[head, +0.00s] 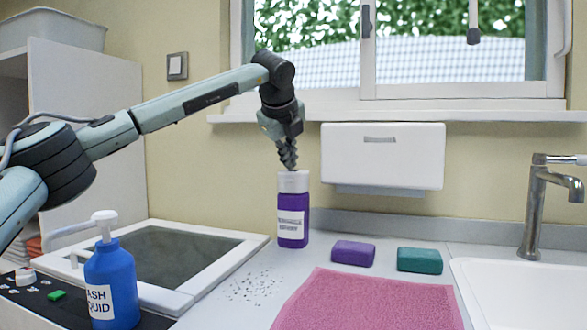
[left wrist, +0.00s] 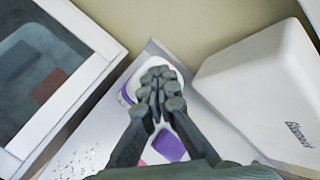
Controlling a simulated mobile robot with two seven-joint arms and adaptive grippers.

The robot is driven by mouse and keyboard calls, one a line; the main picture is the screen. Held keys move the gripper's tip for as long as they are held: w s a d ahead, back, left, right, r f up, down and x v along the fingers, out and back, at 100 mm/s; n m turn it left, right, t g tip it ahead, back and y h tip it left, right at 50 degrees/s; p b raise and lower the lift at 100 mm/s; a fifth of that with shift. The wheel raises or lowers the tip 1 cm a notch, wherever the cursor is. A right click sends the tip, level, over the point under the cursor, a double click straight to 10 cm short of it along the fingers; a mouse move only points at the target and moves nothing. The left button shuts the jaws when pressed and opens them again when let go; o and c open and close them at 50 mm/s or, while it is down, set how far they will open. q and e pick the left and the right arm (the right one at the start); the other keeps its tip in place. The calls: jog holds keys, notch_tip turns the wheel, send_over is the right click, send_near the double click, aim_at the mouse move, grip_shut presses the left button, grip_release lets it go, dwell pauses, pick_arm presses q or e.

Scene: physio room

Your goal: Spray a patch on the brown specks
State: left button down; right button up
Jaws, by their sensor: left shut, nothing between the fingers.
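A purple bottle (head: 293,215) with a white cap and a white label stands upright on the counter near the back wall. My left gripper (head: 288,163) is shut and empty, pointing down right at the bottle's cap; whether it touches the cap I cannot tell. In the left wrist view the shut fingers (left wrist: 161,88) cover much of the bottle's white top (left wrist: 127,91). The brown specks (head: 252,286) lie scattered on the counter in front of the bottle, left of the pink cloth. They also show in the left wrist view (left wrist: 80,160). My right gripper is not in view.
A blue wash liquid pump bottle (head: 112,285) stands front left, beside a framed dark panel (head: 230,262). A pink cloth (head: 370,303), a purple block (head: 353,253) and a green block (head: 419,261) lie right of the specks. A sink (head: 520,290) with a tap (head: 540,205) is far right.

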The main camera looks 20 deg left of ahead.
pick_arm(q)
jog(key=shift+r, duration=0.25)
jog(key=shift+r+p, duration=1.9)
jog(key=shift+r, duration=1.15)
